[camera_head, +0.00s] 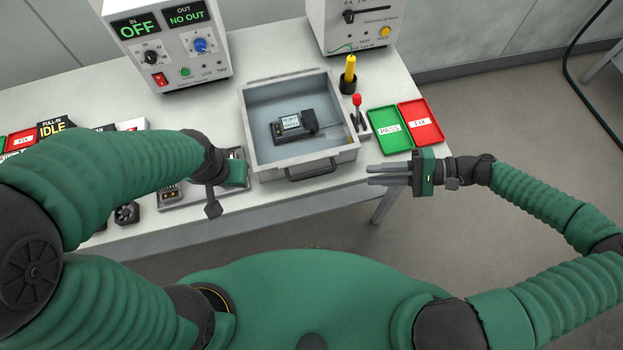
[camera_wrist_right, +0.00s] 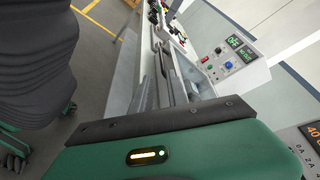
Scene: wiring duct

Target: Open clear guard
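A grey open-topped-looking box (camera_head: 253,155) stands on the table, with a dark handle (camera_head: 311,171) at its front. Its top has a bluish tint, which fits a clear guard (camera_head: 270,105) lying over it, though the sheet itself is hard to make out. A dark device with a small lit screen (camera_head: 291,123) shows inside. My right gripper (camera_head: 367,175) is right of the handle, beyond the table's front edge, its fingers pointing left, parted and empty. My left gripper (camera_head: 236,175) is left of the box; its fingers are hidden.
Right of the box are a red-knobbed lever (camera_head: 357,117), a yellow-handled tool (camera_head: 350,72), a green tray (camera_head: 389,129) and a red tray (camera_head: 421,122). Two instrument boxes, one reading OFF (camera_head: 168,45), stand behind. Free space lies before the table's right front edge.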

